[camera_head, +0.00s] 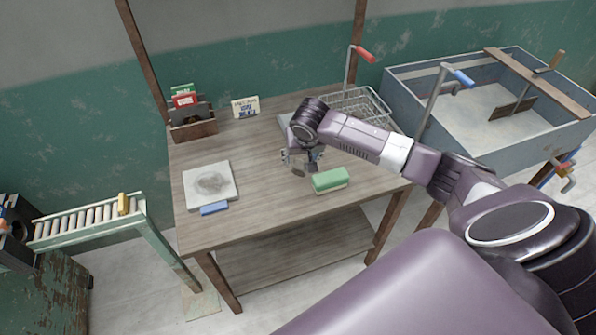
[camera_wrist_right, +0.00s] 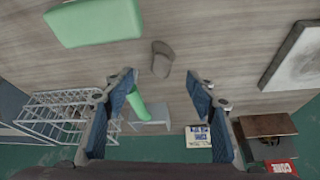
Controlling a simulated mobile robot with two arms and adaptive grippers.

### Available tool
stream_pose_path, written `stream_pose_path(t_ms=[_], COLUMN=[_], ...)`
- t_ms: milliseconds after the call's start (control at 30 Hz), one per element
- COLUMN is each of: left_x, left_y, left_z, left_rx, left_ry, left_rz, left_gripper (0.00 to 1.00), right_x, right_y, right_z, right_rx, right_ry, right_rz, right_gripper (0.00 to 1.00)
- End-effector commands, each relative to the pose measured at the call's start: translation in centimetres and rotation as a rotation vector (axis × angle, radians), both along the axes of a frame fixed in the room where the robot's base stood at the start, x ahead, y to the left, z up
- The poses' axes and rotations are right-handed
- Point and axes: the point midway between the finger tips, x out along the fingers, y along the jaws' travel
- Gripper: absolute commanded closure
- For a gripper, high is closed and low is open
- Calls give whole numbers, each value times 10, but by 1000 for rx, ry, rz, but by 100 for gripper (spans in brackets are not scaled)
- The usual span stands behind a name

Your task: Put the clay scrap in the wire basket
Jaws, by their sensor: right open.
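The clay scrap (camera_wrist_right: 162,58) is a small brownish-grey lump lying on the wooden table, just beyond my right fingertips in the wrist view. In the head view it shows as a small dark patch (camera_head: 299,172) below the gripper. My right gripper (camera_head: 303,162) points down over the table close to the scrap. In the wrist view its two blue-padded fingers (camera_wrist_right: 165,82) are spread apart with nothing held between them. The wire basket (camera_head: 375,98) stands at the table's back right, partly hidden by my right arm; it also shows in the wrist view (camera_wrist_right: 62,112). My left gripper is out of view.
A green block (camera_head: 330,179) lies right of the gripper. A pale slab (camera_head: 228,178) and a blue block (camera_head: 214,208) lie at the left. A wooden box with cards (camera_head: 194,128) and a small sign (camera_head: 245,107) stand behind. The table's front middle is clear.

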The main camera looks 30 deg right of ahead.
Motion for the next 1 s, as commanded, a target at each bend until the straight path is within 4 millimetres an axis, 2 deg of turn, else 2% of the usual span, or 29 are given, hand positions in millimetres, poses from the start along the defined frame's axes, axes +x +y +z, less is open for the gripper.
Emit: stream_pose_path(t_ms=[67,167,500,633,867,1000], left_x=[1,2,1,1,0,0], left_y=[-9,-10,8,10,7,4], left_z=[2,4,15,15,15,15], left_rx=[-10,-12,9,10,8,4], left_ry=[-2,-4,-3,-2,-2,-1], left_rz=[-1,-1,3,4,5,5], left_gripper=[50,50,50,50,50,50], right_x=[3,5,20,22,23,23], right_y=[-1,-2,-5,-6,-6,-6], right_z=[-7,-13,-49,-56,-58,-57], right_rx=[-1,0,2,0,1,1], right_ry=[0,0,1,1,0,0], right_rz=[0,0,-2,0,0,0], right_gripper=[48,48,48,48,48,61])
